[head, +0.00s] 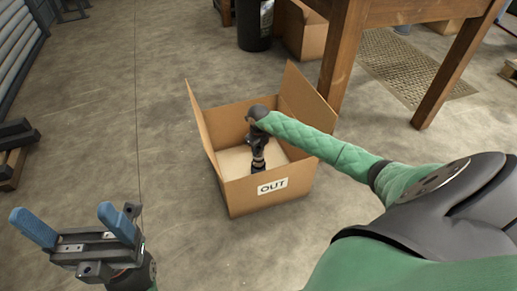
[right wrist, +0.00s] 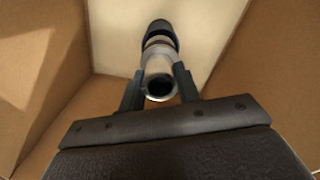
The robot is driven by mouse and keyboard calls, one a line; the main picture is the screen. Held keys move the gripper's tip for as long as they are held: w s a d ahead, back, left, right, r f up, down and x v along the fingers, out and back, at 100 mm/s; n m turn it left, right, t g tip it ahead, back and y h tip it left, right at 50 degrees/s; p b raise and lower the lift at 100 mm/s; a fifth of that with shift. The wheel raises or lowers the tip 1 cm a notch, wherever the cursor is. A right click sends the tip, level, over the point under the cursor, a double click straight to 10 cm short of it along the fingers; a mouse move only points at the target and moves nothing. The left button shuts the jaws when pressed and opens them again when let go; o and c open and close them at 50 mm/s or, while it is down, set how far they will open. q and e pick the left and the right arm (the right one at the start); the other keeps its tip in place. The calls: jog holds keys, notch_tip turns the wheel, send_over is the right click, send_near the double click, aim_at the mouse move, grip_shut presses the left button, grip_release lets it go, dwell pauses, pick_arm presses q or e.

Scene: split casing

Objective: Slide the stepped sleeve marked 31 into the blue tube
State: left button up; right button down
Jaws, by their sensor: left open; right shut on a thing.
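My right gripper (head: 257,148) reaches down into an open cardboard box marked OUT (head: 238,197). In the right wrist view its two dark fingers (right wrist: 158,85) are shut on a stepped cylindrical part (right wrist: 160,62). This part has a pale metallic near end with an open bore, a copper-brown band and a black far end. It points down toward the box floor; I cannot tell whether it touches it. No number 31 is readable on it. My left gripper (head: 77,226), with blue fingers, is open and empty at the lower left. I see no blue tube.
The box's cardboard flaps stand up around its opening, and its walls (right wrist: 40,80) surround the right gripper. A wooden table (head: 342,50) stands behind at the right. A black bin (head: 254,25) is at the back. The concrete floor left of the box is clear.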

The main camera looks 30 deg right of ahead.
aim_at(258, 157)
jog(key=shift+w+d, duration=0.1)
dwell(0.5)
jog(key=shift+f+b, duration=0.45)
jog(key=shift+f, duration=0.65)
jog(key=shift+f, duration=0.3)
jog(key=shift+f+b, duration=0.5)
jog(key=shift+f, duration=0.25)
jog(key=shift+f+b, duration=0.3)
jog(key=shift+f, duration=0.4)
jog(key=shift+f, duration=0.55)
jog(key=c, duration=0.9)
grip_release()
